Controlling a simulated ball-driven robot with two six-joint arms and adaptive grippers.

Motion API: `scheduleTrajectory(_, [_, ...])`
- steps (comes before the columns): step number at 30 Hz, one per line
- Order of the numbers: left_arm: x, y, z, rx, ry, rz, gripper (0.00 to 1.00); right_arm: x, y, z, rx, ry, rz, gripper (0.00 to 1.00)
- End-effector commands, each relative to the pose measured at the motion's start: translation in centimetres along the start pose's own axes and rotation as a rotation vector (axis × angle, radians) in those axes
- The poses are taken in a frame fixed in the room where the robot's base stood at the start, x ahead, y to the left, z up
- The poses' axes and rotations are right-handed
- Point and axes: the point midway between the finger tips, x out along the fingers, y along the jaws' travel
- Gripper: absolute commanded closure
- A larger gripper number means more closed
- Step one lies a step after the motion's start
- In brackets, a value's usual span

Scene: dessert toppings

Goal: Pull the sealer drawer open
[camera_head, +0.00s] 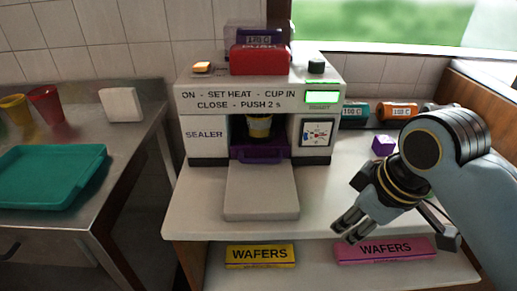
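The sealer (205,143) is a white machine standing at the back of the white counter. Its purple drawer (259,154) sits low in the middle opening, at the front face. A yellow and white cup (259,127) stands in the opening above the drawer. A flat light grey slab (262,190) lies in front of the drawer. My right gripper (348,229) hangs over the counter's front right, apart from the drawer and touching nothing I can make out. Its fingertips point down and left and look close together; I cannot tell if they are shut. My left gripper is not in view.
A purple cube (383,145) and several labelled rolls (397,112) are on the counter right of the sealer. Yellow (260,256) and pink (385,250) wafer boxes lie on the shelf below. A steel table at left holds a teal tray (55,177) and cups (46,104).

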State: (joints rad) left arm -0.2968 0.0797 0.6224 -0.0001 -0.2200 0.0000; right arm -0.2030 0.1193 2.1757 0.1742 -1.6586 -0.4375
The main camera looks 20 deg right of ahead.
Motion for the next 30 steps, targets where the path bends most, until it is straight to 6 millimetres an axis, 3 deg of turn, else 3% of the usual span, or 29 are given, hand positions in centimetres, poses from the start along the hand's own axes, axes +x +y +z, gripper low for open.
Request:
scheduleTrajectory(11, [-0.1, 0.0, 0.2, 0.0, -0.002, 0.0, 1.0, -0.8, 3.3, -9.8, -0.368, 0.077, -0.099, 0.77])
scheduleTrajectory(19, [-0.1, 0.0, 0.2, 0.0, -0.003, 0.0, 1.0, -3.6, 5.9, -18.0, -0.69, 0.172, -0.167, 0.77])
scheduleTrajectory(24, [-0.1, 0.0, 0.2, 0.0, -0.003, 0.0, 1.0, -4.2, 6.2, -19.8, -0.775, 0.199, -0.186, 0.77])
scheduleTrajectory(30, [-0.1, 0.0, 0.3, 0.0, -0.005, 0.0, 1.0, -1.4, 5.4, -20.1, -0.776, 0.199, -0.189, 0.77])
